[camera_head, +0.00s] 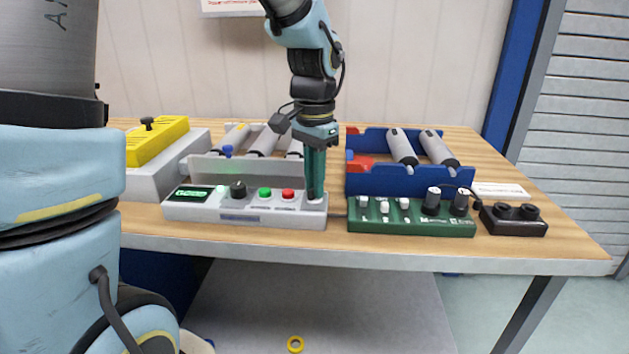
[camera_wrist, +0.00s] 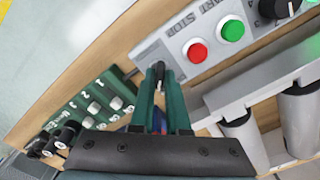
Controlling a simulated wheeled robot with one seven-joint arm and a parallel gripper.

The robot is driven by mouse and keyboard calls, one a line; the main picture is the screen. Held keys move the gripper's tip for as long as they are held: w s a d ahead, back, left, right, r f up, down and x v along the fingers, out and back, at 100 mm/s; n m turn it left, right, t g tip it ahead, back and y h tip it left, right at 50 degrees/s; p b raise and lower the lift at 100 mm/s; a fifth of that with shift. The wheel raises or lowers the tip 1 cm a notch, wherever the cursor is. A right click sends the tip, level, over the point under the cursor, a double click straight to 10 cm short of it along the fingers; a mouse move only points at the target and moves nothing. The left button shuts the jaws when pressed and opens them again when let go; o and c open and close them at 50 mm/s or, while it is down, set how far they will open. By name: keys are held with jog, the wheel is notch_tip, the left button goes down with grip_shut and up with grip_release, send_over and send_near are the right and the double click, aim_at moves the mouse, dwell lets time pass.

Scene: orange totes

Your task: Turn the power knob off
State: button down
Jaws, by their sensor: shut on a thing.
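A grey control panel (camera_head: 245,217) stands at the front of the table. It has a green lit display (camera_head: 189,194), a black knob (camera_head: 238,190), a green button (camera_head: 265,193) and a red button (camera_head: 288,195). My gripper (camera_head: 315,193) points straight down over the panel's right end. In the wrist view my gripper (camera_wrist: 160,74) is shut on a small dark knob (camera_wrist: 168,80) beside the red button. This fits the power knob, but its label and pointer are hidden by the fingers.
A green panel (camera_head: 410,217) with white switches and black knobs sits close to the right. A black box (camera_head: 513,220) stands beyond it. Behind are a blue roller unit (camera_head: 410,182) and a yellow box (camera_head: 158,141). Bare tabletop shows at the right.

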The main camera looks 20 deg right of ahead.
jog(key=n+p, duration=0.1)
jog(key=n, duration=0.3)
jog(key=shift+r, duration=0.1)
jog(key=n+p, duration=0.1)
jog(key=n, duration=0.3)
jog(key=shift+n, duration=0.3)
jog(key=n+p, duration=0.1)
jog(key=n, duration=0.3)
jog(key=shift+n+p, duration=1.05)
jog(key=shift+n, duration=1.25)
jog(key=c, duration=0.9)
grip_release()
notch_tip(320, 180, up, 11)
jog(key=shift+b, duration=0.45)
